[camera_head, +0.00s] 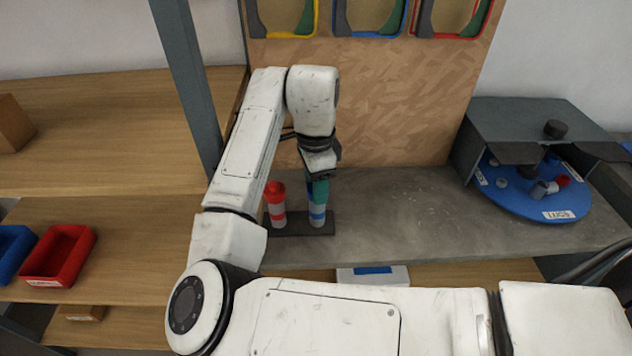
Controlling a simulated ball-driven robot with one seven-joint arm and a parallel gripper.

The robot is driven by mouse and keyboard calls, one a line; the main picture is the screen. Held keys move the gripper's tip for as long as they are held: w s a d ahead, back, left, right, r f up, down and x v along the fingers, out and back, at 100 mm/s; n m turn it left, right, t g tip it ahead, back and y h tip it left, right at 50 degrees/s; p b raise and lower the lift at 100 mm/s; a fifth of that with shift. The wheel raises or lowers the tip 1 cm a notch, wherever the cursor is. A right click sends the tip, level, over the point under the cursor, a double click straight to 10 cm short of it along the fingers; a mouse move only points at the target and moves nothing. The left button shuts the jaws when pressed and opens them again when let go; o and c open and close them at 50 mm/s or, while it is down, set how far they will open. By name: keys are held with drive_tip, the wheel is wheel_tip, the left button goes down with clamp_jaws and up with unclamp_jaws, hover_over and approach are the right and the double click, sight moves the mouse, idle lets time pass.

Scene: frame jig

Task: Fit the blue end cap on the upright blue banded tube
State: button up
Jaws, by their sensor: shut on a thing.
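The blue banded tube (317,217) stands upright in a dark base (297,230) on the grey worktop. It is white with blue bands. My gripper (318,190) points down right over its top, with a teal finger on the near side. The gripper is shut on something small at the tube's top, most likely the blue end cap. The fingers hide most of the cap, so I cannot tell whether it is seated on the tube.
A red-capped, red-banded tube (275,206) stands close to the left in the same base. A blue turntable (530,197) with several small parts sits under a grey cover (540,118) at right. The worktop between is clear. A red bin (58,255) is at lower left.

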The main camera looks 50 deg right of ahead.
drive_tip(key=o, duration=1.1)
wheel_tip(320, 180, up, 11)
drive_tip(key=p, duration=0.8)
drive_tip(key=shift+w+f, duration=0.1)
drive_tip(key=shift+f, duration=0.05)
drive_tip(key=shift+d, duration=0.1)
